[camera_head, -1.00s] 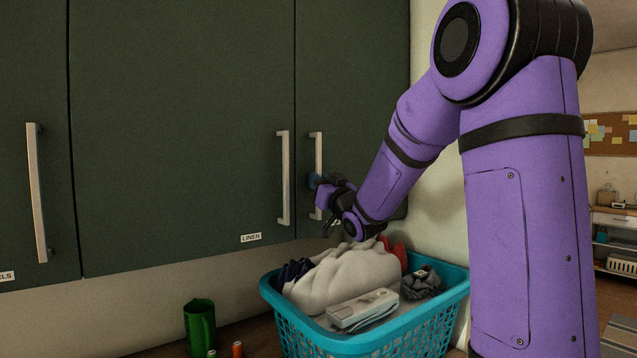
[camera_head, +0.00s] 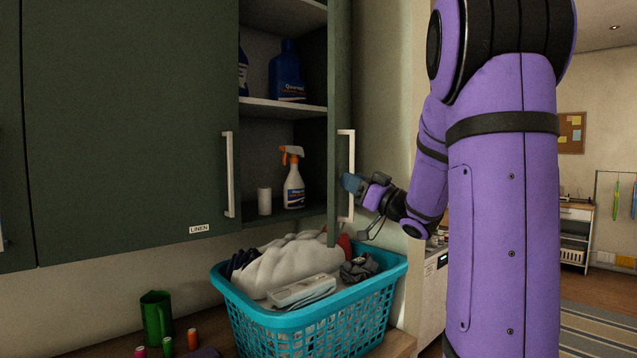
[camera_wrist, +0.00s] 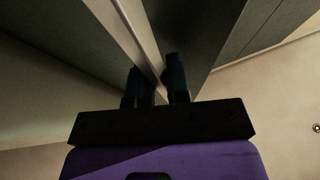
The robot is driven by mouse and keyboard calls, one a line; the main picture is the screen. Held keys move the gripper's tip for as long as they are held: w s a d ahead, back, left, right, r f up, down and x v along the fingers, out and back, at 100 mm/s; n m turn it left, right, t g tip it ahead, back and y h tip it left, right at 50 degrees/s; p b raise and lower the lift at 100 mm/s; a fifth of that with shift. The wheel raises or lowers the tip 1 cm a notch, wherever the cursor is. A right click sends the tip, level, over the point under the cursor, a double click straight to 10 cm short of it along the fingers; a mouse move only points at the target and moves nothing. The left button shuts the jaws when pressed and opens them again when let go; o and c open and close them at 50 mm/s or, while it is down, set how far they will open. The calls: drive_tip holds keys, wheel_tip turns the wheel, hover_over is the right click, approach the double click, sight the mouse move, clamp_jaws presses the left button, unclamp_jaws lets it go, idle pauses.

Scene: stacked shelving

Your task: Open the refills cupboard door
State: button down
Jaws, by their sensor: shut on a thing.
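The cupboard door (camera_head: 339,120) on the right stands well open, swung out toward me and seen nearly edge-on. Its pale bar handle (camera_head: 351,175) is on its outer face. My gripper (camera_head: 352,184) is at the lower half of this handle. In the wrist view, my two dark fingers (camera_wrist: 158,82) sit on either side of the handle bar (camera_wrist: 141,35) and are shut on it. No label shows on this door in the head view, so its name cannot be read.
Inside the cupboard are blue bottles (camera_head: 287,72), an orange-topped spray bottle (camera_head: 293,180) and a white cylinder (camera_head: 264,201). The linen door (camera_head: 130,120) is shut. A turquoise laundry basket (camera_head: 310,325) with cloths stands below the open door, near my gripper. A green mug (camera_head: 156,318) and small spools stand left.

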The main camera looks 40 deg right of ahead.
drive_tip(key=s+d+y, duration=0.1)
drive_tip(key=s+d, duration=0.4)
drive_tip(key=d, duration=0.4)
drive_tip(key=s+d+n+g+y, duration=0.1)
drive_tip(key=s+d, duration=0.5)
drive_tip(key=d, duration=0.4)
drive_tip(key=shift+d+n+y, duration=0.25)
drive_tip(key=shift+n+y, duration=0.05)
drive_tip(key=shift+y, duration=0.1)
drive_tip(key=c, duration=1.5)
unclamp_jaws()
drive_tip(key=shift+s, duration=0.1)
drive_tip(key=shift+v, duration=5.3)
